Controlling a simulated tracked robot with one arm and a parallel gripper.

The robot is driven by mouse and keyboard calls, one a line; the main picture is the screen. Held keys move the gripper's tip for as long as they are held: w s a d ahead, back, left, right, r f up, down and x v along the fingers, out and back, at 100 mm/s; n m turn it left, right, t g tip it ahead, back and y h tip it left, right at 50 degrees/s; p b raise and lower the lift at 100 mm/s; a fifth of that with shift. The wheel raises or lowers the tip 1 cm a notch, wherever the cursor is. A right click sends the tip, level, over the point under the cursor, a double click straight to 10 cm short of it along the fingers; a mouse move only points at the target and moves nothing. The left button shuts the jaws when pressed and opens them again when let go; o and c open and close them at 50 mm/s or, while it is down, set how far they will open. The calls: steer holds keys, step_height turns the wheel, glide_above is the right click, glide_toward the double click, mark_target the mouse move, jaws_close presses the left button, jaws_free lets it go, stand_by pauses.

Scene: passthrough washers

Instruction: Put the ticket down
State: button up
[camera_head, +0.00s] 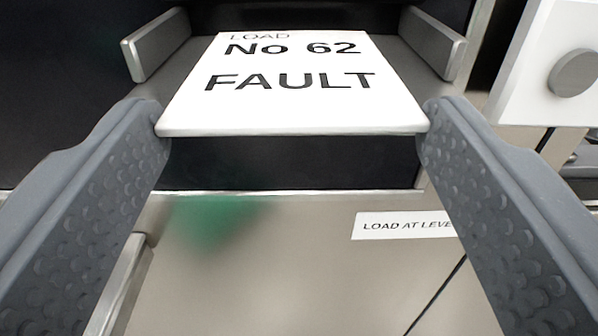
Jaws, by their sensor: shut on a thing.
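The ticket (290,108) is a flat white card with black print reading "LOAD", "No 62" and "FAULT". It lies face up between the two grey fingers of my gripper (292,125), with its near corners against the fingertips. My gripper is shut on the ticket. Its far part lies over a grey metal tray or shelf (190,75) with raised side walls. I cannot tell whether the ticket touches the tray surface.
A raised wall (155,45) stands at the left of the tray and another (433,42) at the right. A white panel with a round grey knob (575,73) is at the upper right. Below, a metal front carries a "LOAD AT LEVEL" label (400,226). A blurred green patch (215,220) shows there.

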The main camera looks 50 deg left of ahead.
steer(key=shift+f, duration=0.2)
steer(key=o, duration=0.9)
steer(key=shift+f+b, duration=0.1)
steer(key=shift+b, duration=0.25)
steer(key=p+v, duration=0.1)
steer(key=v, duration=1.2)
steer(key=shift+s+d, duration=0.2)
steer(key=shift+d, duration=0.15)
steer(key=shift+r, duration=0.25)
